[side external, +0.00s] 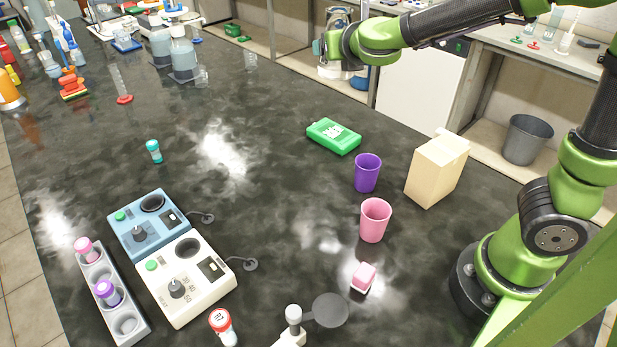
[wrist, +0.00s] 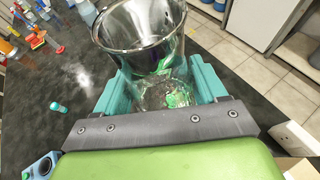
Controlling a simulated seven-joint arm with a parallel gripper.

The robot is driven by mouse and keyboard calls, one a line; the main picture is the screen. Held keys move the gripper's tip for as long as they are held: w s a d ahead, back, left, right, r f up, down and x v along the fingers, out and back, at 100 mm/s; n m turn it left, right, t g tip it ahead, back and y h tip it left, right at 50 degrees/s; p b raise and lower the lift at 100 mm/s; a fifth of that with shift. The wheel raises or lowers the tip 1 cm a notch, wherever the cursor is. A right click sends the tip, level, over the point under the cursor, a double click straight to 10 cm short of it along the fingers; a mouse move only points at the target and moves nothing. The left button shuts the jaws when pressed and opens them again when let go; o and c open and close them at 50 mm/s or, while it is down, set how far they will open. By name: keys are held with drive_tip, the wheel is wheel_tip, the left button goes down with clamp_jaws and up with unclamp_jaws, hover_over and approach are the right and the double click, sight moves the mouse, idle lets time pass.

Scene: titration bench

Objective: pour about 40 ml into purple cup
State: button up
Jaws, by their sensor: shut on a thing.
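The purple cup (side external: 367,173) stands upright and open on the dark bench, right of centre in the side view. I cannot see what is inside it. My gripper (wrist: 163,82) is shut on a shiny, see-through or metallic beaker (wrist: 140,28), with a teal finger on either side. In the side view, my gripper and the beaker are at the top, past the bench's far edge and well away from the purple cup. The beaker looks about upright. Reflections hide how much liquid it holds.
A pink cup (side external: 375,220) stands just in front of the purple cup. A beige box (side external: 437,170) is to its right and a green box (side external: 333,136) to its upper left. A pink block (side external: 363,277) lies nearer. Blue (side external: 147,225) and white (side external: 186,278) devices stand left.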

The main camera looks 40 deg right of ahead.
drive_tip(key=d+f+m+g+h, duration=0.3)
drive_tip(key=d+f+m+g, duration=0.1)
drive_tip(key=d+m+g, duration=0.4)
drive_tip(key=d+f+m+g+h, duration=0.4)
drive_tip(key=d+m+g, duration=0.15)
drive_tip(key=d, duration=0.45)
drive_tip(key=s+a+f+m+g+y, duration=0.2)
drive_tip(key=a+f+m+g+y, duration=0.1)
drive_tip(key=f+m, duration=0.1)
drive_tip(key=s+a+f+m+g+y, duration=0.1)
drive_tip(key=a+f+m+g+y, duration=0.2)
drive_tip(key=f+m+g, duration=0.1)
drive_tip(key=s+a+f+m+g+y, duration=0.2)
drive_tip(key=f+m+g, duration=0.1)
drive_tip(key=f, duration=0.3)
drive_tip(key=shift+s+a+f+m+g+y, duration=0.35)
drive_tip(key=shift+a+m+y, duration=0.05)
drive_tip(key=shift+m, duration=0.25)
drive_tip(key=shift+w+a+f+m+y, duration=0.1)
drive_tip(key=shift+a+f+m+y, duration=0.25)
drive_tip(key=shift+a, duration=0.2)
